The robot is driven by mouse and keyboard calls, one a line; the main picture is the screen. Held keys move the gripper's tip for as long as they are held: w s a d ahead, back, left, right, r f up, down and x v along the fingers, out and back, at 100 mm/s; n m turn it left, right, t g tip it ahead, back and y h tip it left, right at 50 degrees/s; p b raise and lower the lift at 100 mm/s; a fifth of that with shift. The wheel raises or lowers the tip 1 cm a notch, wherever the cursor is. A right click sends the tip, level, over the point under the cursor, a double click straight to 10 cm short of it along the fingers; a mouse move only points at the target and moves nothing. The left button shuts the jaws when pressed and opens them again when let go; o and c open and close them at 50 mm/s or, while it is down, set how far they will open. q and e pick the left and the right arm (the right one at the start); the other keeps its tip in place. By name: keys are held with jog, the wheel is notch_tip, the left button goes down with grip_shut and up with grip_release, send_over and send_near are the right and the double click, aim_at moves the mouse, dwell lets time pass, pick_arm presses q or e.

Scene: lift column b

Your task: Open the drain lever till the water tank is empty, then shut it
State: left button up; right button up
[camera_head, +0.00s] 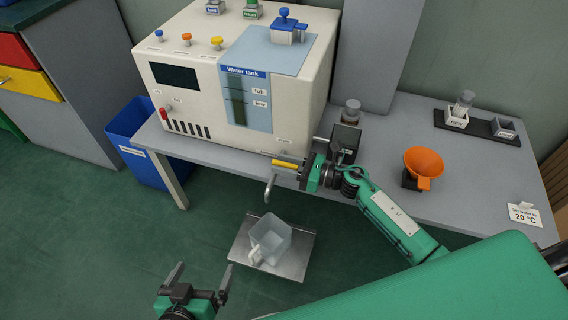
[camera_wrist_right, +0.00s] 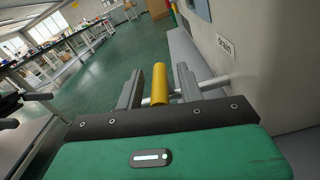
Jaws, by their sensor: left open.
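The yellow drain lever (camera_head: 285,163) is on the front of the cream machine, above the bent spout (camera_head: 269,188). My right gripper (camera_wrist_right: 159,88) is open, with one finger on each side of the yellow lever (camera_wrist_right: 159,80) and small gaps showing. A clear jug (camera_head: 275,240) stands on a metal plate (camera_head: 297,262) below the spout. No stream is visible. My left gripper (camera_head: 203,284) is open and empty, low at the front left of the jug.
A blue bin (camera_head: 140,150) stands on the floor left of the bench. On the bench (camera_head: 385,205) to the right are an orange funnel (camera_head: 424,163), a dark tray (camera_head: 470,125) with small containers, and a "20 °C" sign (camera_head: 524,213). Green floor is clear at left.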

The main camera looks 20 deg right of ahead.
jog(key=shift+a, duration=0.15)
jog(key=shift+c, duration=0.5)
grip_shut()
